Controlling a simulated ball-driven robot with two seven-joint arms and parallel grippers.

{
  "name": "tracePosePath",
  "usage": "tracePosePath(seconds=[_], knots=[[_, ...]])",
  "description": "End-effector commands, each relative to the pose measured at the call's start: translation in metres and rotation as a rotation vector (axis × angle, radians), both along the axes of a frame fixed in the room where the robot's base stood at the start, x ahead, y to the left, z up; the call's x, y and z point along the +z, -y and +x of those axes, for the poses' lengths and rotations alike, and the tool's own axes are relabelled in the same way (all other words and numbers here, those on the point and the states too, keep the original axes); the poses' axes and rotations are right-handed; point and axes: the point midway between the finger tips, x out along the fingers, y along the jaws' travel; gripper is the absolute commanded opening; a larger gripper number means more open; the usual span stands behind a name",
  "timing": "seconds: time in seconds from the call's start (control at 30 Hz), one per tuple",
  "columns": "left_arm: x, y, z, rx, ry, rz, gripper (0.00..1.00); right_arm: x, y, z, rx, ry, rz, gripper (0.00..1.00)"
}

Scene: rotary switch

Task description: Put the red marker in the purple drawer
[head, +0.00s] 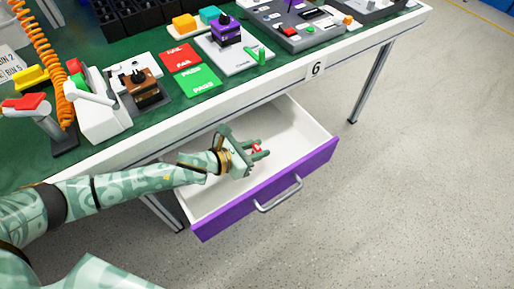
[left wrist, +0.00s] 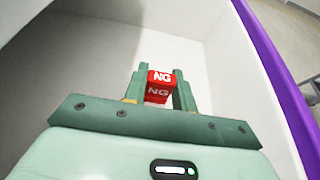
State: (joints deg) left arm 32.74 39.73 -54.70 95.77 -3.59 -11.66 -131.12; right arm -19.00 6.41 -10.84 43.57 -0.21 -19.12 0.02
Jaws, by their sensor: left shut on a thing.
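The red marker (left wrist: 160,85) is a small red block with white "NG" lettering. In the left wrist view it sits between the fingers of my left gripper (left wrist: 158,92), which is shut on it. In the head view my left gripper (head: 262,149) is over the open drawer, and the red marker (head: 256,148) shows as a small red patch at its fingers. The purple drawer (head: 310,170) is pulled out, with a white interior and a purple front. I cannot tell whether the marker touches the drawer floor. My right gripper is not in view.
The green-topped workbench (head: 210,103) stands above the drawer, with a red FAIL card (head: 181,56), a green PASS card (head: 198,80) and switch parts on it. The drawer handle (head: 279,197) sticks out in front. The drawer's right part is empty.

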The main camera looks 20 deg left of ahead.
Motion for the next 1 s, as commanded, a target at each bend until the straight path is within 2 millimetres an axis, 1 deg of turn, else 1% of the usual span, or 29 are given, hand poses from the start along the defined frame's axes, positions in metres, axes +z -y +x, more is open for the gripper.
tracePosePath(seconds=[0.03, 0.3, 0.4, 0.43, 0.47, 0.5, 0.77, 0.87, 0.9, 0.97, 1.0], knots=[[-0.003, 0.0, 0.0, 0.0, -0.002, -0.001, 0.05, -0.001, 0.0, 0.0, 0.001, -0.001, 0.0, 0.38], [-0.011, 0.0, 0.0, 0.0, -0.003, -0.001, 0.05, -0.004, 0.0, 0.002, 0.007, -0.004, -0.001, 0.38], [-0.011, 0.0, 0.0, 0.0, -0.002, -0.001, 0.05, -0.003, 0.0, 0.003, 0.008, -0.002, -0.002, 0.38], [-0.011, 0.0, 0.0, 0.0, -0.002, -0.001, 0.35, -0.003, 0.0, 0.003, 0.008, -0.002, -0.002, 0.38], [-0.011, 0.0, 0.0, -0.001, -0.002, 0.0, 0.43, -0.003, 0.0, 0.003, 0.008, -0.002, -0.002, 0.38], [-0.011, 0.0, 0.0, -0.001, -0.002, 0.0, 0.48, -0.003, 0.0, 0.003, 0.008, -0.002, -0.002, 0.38], [-0.01, 0.0, 0.0, 0.0, -0.001, 0.0, 0.48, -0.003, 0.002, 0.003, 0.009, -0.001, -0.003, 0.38], [-0.001, 0.0, 0.0, 0.0, 0.001, 0.0, 0.48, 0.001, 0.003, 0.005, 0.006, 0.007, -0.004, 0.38], [0.006, 0.0, 0.0, 0.0, 0.002, -0.001, 0.48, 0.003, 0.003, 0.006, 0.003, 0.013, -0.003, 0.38], [0.01, -0.007, -0.009, 0.001, 0.0, 0.002, 0.48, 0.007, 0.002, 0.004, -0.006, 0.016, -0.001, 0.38], [0.014, -0.012, -0.016, 0.001, 0.001, 0.003, 0.48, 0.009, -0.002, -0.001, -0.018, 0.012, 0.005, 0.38]])
